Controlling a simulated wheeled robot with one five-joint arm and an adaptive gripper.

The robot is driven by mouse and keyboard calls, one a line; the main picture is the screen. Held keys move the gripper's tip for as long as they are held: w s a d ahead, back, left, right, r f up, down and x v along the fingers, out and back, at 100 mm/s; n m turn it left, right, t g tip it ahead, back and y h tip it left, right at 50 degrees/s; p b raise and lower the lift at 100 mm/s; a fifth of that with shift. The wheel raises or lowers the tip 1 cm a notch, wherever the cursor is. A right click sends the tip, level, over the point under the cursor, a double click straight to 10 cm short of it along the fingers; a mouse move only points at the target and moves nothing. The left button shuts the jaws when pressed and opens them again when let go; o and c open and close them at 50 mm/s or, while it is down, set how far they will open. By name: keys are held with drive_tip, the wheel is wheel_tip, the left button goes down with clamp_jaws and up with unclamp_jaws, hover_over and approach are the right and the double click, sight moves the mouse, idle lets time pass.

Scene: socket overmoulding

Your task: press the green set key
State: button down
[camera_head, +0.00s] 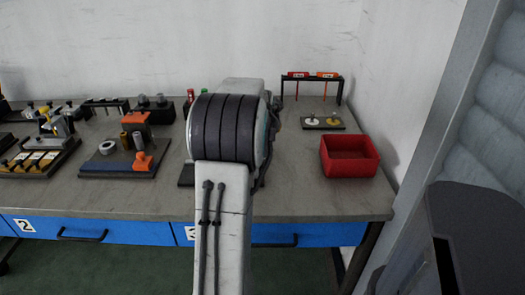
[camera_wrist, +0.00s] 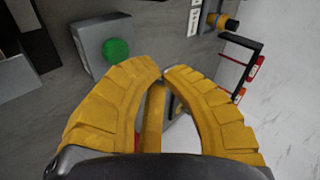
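The green set key (camera_wrist: 116,50) is a round green button on a grey box (camera_wrist: 92,38), at the upper left in the wrist view. My gripper (camera_wrist: 162,73) shows there with its two yellow fingers curved together and their tips nearly touching. The tips appear below and right of the green key, apart from it in the picture; the distance in depth cannot be told. A yellow bar shows between the fingers; I cannot tell what it belongs to. In the head view, my arm hides the gripper and the middle of the bench.
The grey bench (camera_head: 300,200) holds an orange-and-black fixture (camera_head: 135,150) at left and a red bin (camera_head: 348,156) at right. A black rack (camera_head: 312,78) with red and orange items stands at the back right. The front right bench top is clear.

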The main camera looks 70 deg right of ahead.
drive_tip(key=shift+f+b, duration=0.6)
drive_tip(key=shift+f, duration=0.3)
drive_tip(key=shift+f, duration=0.2)
idle(0.8)
drive_tip(key=shift+f+b, duration=0.25)
drive_tip(key=shift+b, duration=0.15)
drive_tip(key=shift+f+b, duration=0.4)
drive_tip(key=shift+f, duration=0.1)
idle(1.0)
drive_tip(key=shift+r, duration=0.2)
drive_tip(key=shift+r+p, duration=0.65)
drive_tip(key=shift+r, duration=0.1)
drive_tip(key=shift+r, duration=0.1)
drive_tip(key=shift+r+p, duration=1.9)
drive_tip(key=shift+r, duration=0.5)
drive_tip(key=shift+w+a, duration=0.1)
